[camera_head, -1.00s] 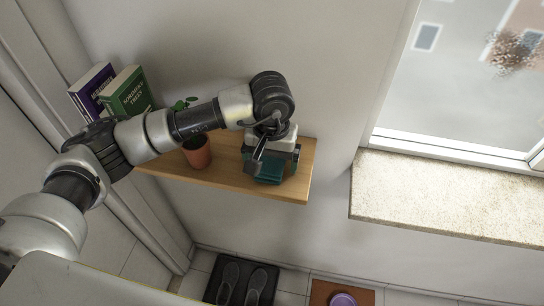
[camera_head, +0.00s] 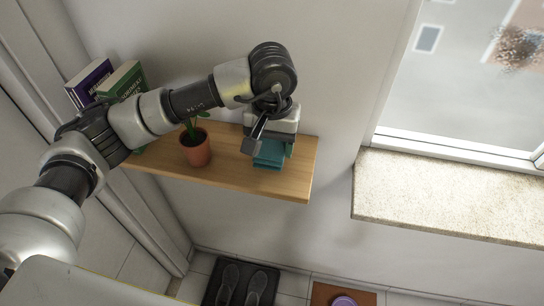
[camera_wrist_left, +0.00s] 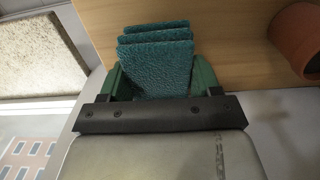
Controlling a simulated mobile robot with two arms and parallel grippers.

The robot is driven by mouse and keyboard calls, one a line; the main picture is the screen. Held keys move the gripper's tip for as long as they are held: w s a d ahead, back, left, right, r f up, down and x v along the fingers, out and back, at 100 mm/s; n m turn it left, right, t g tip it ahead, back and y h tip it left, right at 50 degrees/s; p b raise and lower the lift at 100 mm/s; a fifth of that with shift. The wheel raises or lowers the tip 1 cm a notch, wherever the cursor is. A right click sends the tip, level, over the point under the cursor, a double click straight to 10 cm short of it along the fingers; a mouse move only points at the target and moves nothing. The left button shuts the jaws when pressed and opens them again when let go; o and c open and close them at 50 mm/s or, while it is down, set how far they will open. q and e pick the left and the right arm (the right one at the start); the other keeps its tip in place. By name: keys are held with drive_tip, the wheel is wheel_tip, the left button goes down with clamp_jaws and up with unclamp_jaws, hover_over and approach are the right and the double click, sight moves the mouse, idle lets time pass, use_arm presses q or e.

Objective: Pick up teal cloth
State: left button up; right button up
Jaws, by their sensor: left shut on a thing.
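The teal cloth (camera_head: 268,154) is a folded, layered stack over the right part of the wooden shelf. It fills the middle of the left wrist view (camera_wrist_left: 156,58), with its folded layers showing. My left gripper (camera_head: 271,150) is shut on it, with a green finger on either side of the cloth in the left wrist view (camera_wrist_left: 160,78). The cloth appears raised off the shelf; the exact gap is hard to tell. My left wrist covers part of the cloth from above in the head view. My right gripper is not in view.
The wooden shelf (camera_head: 232,180) carries a potted plant (camera_head: 195,150) left of the gripper and upright books (camera_head: 121,82) farther left. The wall is behind it. A stone windowsill (camera_head: 445,200) is to the right. Shoes on a dark mat (camera_head: 241,284) lie on the floor below.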

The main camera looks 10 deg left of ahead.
use_arm(q)
drive_tip(key=s+d+r+b, duration=0.3)
drive_tip(key=s+d+r, duration=0.4)
drive_tip(key=s+d, duration=0.1)
drive_tip(key=shift+s+d, duration=0.15)
drive_tip(key=shift+s, duration=0.05)
drive_tip(key=o, duration=0.3)
drive_tip(key=shift+c, duration=1.2)
